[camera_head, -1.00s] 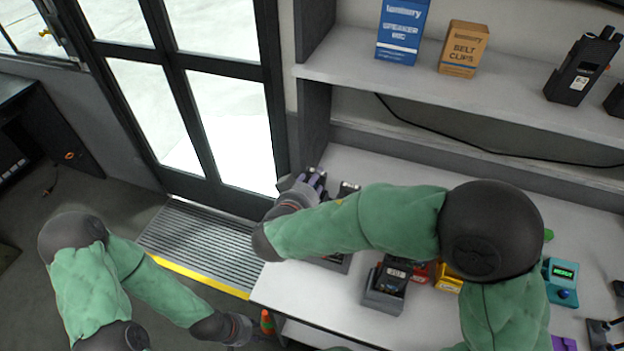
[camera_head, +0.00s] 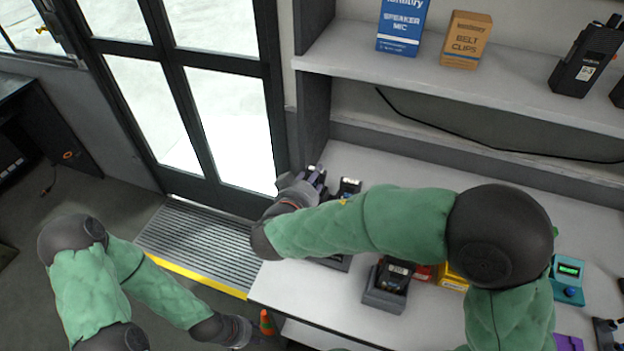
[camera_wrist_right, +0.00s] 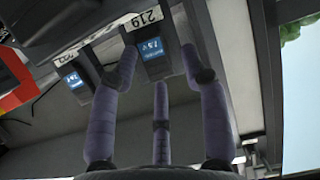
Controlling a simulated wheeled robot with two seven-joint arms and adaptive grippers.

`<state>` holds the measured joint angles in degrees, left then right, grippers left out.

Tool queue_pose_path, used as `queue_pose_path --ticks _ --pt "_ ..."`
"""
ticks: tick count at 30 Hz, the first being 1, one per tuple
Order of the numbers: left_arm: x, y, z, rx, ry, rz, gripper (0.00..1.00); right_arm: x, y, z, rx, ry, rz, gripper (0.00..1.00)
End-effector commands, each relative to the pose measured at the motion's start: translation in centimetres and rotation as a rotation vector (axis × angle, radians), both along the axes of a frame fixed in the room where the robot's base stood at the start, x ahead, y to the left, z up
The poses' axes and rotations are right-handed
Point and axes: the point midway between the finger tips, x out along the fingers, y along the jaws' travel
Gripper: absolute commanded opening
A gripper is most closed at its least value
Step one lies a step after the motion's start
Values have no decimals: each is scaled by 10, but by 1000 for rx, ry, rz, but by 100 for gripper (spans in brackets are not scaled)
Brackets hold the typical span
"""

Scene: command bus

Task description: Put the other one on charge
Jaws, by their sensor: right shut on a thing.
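My right gripper (camera_head: 312,180) is at the back left of the white table. In the right wrist view its purple fingers (camera_wrist_right: 160,65) stand on both sides of a black unit marked 219 (camera_wrist_right: 152,48), with a small blue screen, and are shut on it. A similar unit with a blue label (camera_wrist_right: 73,78) is just left of it. In the head view a black unit (camera_head: 350,186) stands right of the gripper. Another black unit (camera_head: 395,275) sits in a grey cradle (camera_head: 383,300) near the front edge. My left gripper (camera_head: 238,331) hangs low by the floor, its fingers unclear.
My right arm hides part of the white table (camera_head: 300,285). A teal device with a green display (camera_head: 568,282) and yellow and red items are to its right. A shelf (camera_head: 470,85) above holds boxes and a radio (camera_head: 586,60). An orange cone (camera_head: 267,322) stands on the floor.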

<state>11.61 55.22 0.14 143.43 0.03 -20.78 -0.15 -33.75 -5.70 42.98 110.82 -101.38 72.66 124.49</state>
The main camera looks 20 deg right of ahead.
Motion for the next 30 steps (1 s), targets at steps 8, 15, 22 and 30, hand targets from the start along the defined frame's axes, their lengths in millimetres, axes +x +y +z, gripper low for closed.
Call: queue_pose_path --ticks 8,15,22,30 --pt "0 0 -2 0 0 0 40 2 4 0 7 -4 10 51" --pt "0 0 -1 0 0 0 40 1 2 0 4 -2 6 71" --pt "0 0 -1 0 0 0 40 -1 3 0 3 -1 5 71" --pt "0 0 -1 0 0 0 40 -28 22 14 4 -5 10 71"
